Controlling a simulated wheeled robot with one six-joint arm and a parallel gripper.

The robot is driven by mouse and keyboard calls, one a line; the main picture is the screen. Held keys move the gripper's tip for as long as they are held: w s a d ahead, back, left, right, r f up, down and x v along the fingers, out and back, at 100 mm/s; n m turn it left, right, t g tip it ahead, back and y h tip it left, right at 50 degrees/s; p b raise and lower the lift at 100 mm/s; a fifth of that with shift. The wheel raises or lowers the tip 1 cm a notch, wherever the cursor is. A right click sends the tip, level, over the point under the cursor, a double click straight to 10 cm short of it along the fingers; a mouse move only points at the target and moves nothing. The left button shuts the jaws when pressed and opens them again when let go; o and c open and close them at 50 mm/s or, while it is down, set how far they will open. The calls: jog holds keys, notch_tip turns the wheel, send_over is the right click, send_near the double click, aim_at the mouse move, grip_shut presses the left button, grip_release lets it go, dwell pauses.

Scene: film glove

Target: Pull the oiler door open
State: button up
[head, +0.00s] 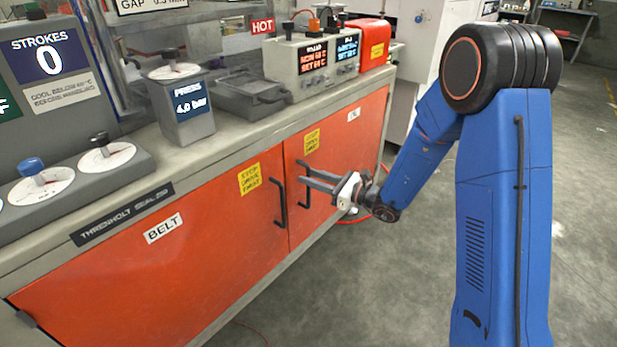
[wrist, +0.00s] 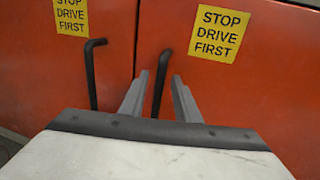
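The right orange door (head: 345,140) has a small white label, too small to read here, and a yellow sticker. Its black bar handle (head: 305,196) is on its left side; it also shows in the wrist view (wrist: 157,104). The door looks shut. My gripper (head: 305,177) is at this handle, with its fingers pointing at the door. In the wrist view the two grey fingers are apart, with the handle between them. I cannot tell whether either finger touches it.
The left orange door (head: 165,265), labelled BELT, is shut. Its own black handle (head: 281,203) stands close to the left of my gripper and also shows in the wrist view (wrist: 91,75). Above is a counter edge (head: 230,150) with gauges and boxes. Open floor (head: 380,285) lies in front.

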jog(key=shift+w+a, duration=0.3)
jog(key=shift+a, duration=0.35)
jog(key=shift+c, duration=0.6)
grip_shut()
